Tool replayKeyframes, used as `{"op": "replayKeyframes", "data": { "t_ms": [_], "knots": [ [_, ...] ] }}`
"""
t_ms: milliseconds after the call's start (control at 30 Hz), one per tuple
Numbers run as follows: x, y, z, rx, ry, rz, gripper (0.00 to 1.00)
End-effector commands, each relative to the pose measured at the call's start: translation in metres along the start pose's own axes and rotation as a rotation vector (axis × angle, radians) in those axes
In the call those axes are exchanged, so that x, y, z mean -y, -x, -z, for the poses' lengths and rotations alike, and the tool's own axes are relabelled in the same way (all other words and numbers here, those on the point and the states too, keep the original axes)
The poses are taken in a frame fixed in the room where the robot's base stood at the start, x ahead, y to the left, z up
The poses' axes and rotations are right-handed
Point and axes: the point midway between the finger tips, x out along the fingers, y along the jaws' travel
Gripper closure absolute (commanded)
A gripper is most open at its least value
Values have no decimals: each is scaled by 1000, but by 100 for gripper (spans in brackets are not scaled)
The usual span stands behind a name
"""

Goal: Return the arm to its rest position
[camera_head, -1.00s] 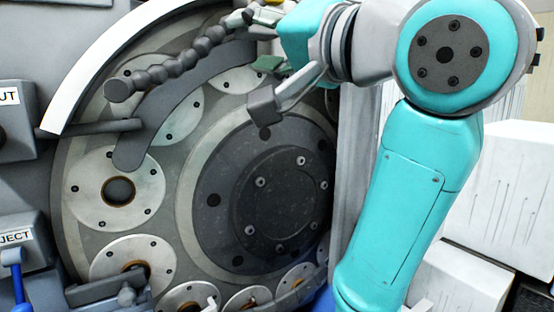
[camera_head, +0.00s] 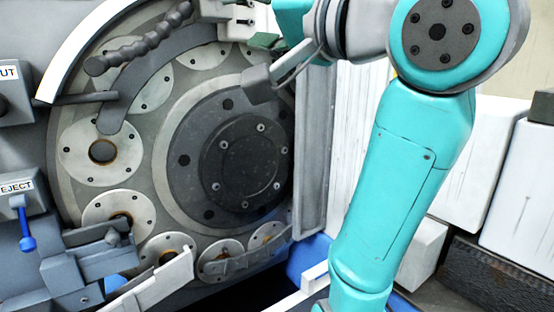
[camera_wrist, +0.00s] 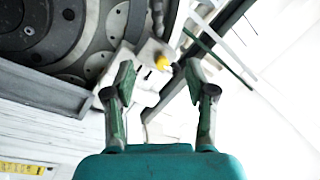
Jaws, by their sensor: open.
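My gripper (camera_head: 260,62) shows at the top middle of the head view, in front of the upper right part of the ring grinder's round plate (camera_head: 176,105). In the wrist view my gripper (camera_wrist: 158,76) has its two green-padded fingers spread wide apart, with nothing held between them. My turquoise arm (camera_head: 395,190) rises from the bottom and bends over to the left at the top.
The grinder's dark hub (camera_head: 240,160) is ringed by several pale discs with holes. A jointed hose (camera_head: 140,45) hangs at upper left. The EJECT box (camera_head: 18,200) with a blue lever is at left. White boxes (camera_head: 525,190) stand at right behind my arm.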

Motion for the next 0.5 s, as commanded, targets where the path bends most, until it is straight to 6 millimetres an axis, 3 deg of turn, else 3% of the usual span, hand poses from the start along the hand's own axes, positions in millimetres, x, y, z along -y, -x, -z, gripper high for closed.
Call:
{"op": "replayKeyframes", "data": {
  "t_ms": [267,500],
  "knots": [
    [-30,-8,-9,-9,-8,-14,44],
    [-73,-16,-22,-27,-15,-35,44]
  ]
}}
